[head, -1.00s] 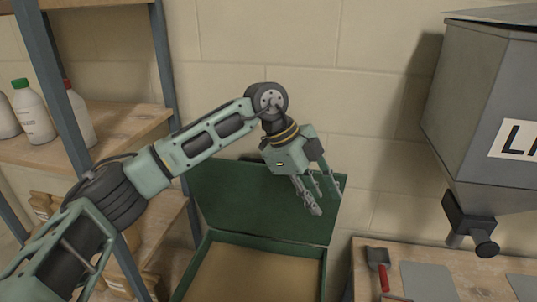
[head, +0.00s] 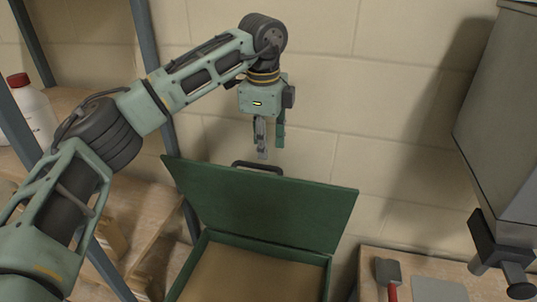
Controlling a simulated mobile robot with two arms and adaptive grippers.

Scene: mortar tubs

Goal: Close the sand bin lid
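The sand bin (head: 327,272) is a green box at the lower middle, with tan sand (head: 250,277) inside. Its green lid (head: 265,208) stands raised, tilted up at the back near the wall. A dark handle (head: 257,167) sits on the lid's top edge. My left gripper (head: 270,147) points down just above and behind the handle, its fingers apart with nothing between them. The fingertips look close to the handle; whether they touch it I cannot tell. My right gripper is out of view.
A grey hopper (head: 500,130) with a dark outlet hangs at the right. Below it, a wooden bench (head: 370,260) holds a red-handled scraper (head: 388,275) and a grey plate (head: 437,290). Shelves with a red-capped bottle (head: 32,112) stand at the left, behind my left arm.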

